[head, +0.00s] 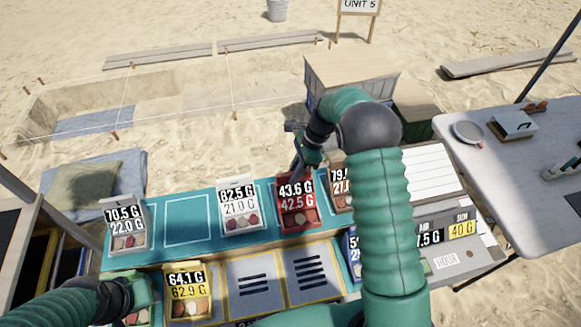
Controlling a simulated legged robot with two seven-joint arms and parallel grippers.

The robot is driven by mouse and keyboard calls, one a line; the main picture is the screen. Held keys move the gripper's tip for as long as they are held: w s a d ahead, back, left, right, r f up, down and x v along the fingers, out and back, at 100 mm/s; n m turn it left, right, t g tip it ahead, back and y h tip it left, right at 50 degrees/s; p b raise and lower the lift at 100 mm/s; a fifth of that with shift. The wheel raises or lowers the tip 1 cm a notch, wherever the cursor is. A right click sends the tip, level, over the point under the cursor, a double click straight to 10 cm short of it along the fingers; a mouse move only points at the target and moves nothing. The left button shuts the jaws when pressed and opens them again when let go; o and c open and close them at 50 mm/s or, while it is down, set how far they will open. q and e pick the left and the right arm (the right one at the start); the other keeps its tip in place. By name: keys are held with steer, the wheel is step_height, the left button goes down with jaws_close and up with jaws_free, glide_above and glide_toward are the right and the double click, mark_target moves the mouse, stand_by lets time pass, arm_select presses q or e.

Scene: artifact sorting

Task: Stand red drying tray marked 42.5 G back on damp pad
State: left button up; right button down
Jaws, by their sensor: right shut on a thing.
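The red drying tray (297,217) shows a card reading 43.6 G above 42.5 G. It is upright at the teal strip (165,250), between a white tray and a brown tray; I cannot tell whether it touches the strip. My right gripper (301,167) is shut on the red tray at its top back edge. My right arm hides part of the brown tray and the area to its right. My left gripper (138,290) is at the lower left by a green tray (138,317); its fingers are unclear. No pad is labelled as damp.
White trays stand at 70.5 G (126,235) and 82.5 G (240,210), with an empty outlined square between them. A yellow tray (188,301) sits in front, beside two grey panels with dark bars (254,285). A grey table (480,175) stands at right.

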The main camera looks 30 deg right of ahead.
steer(key=w+d+f+p, duration=0.1)
steer(key=w+f, duration=0.3)
steer(key=shift+w+d+p, duration=0.3)
steer(key=shift+w+p, duration=0.1)
steer(key=c, duration=1.3)
jaws_free()
